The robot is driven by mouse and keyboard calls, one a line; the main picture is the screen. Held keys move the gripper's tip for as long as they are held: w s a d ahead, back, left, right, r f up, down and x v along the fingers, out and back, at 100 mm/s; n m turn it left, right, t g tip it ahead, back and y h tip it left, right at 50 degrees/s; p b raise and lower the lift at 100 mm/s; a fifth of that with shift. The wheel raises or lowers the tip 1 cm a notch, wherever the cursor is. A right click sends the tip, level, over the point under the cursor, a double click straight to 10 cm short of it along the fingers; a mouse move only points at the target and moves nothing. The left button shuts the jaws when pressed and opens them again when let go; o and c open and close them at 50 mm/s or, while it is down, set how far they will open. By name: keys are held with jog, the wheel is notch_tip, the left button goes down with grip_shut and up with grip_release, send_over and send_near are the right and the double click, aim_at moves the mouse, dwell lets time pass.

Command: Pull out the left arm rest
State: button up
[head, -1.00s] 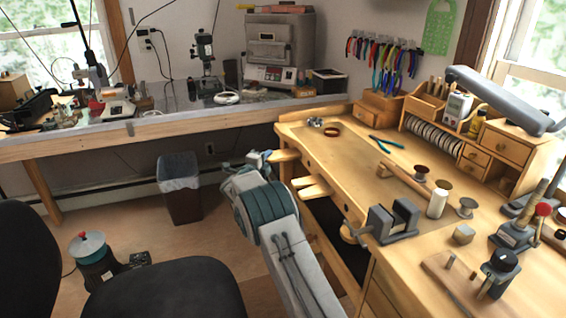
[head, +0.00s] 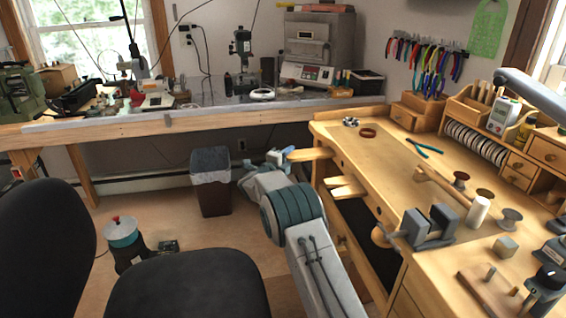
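The left arm rest (head: 312,154) is a flat, light wooden slat sticking out to the left from the front of the wooden workbench (head: 345,133), near its far end. My gripper (head: 284,156), small and grey-blue in the head view, is at the slat's outer left end and appears shut on it. The fingers are small and partly hidden by my wrist. A second wooden piece (head: 346,187), with a slot at its end, sticks out from the bench front nearer to me.
A dark bin (head: 211,190) with a liner stands just left of my gripper. A vise (head: 430,226) sits on the bench's front edge. Floor shows between chair and bin.

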jog(key=b+v, duration=0.1)
jog(key=v, duration=1.2)
jog(key=shift+s+a, duration=0.25)
jog(key=s+d+r+n+g+y+p, duration=0.1)
jog(key=s+d+r+n+y+p, duration=0.2)
jog(key=r+n+y, duration=0.4)
jog(key=s+d+r+n+y+p, duration=0.15)
jog(key=s+r+n+y, duration=0.25)
jog(key=r+n, duration=0.4)
jog(key=s+d+n+g+p, duration=0.2)
jog(key=s+d+n+g, duration=0.1)
jog(key=s, duration=0.9)
jog(key=s+d+f+n+g+p, duration=0.1)
jog(key=s+d, duration=0.5)
jog(key=s, duration=0.7)
jog(key=s+d+f+n+g+h+p, duration=0.1)
jog(key=s+d+n+g+p, duration=0.2)
jog(key=s, duration=0.9)
jog(key=d+n+g, duration=0.2)
jog(key=g, duration=0.2)
jog(key=shift+s+n, duration=0.3)
jog(key=shift+s, duration=0.1)
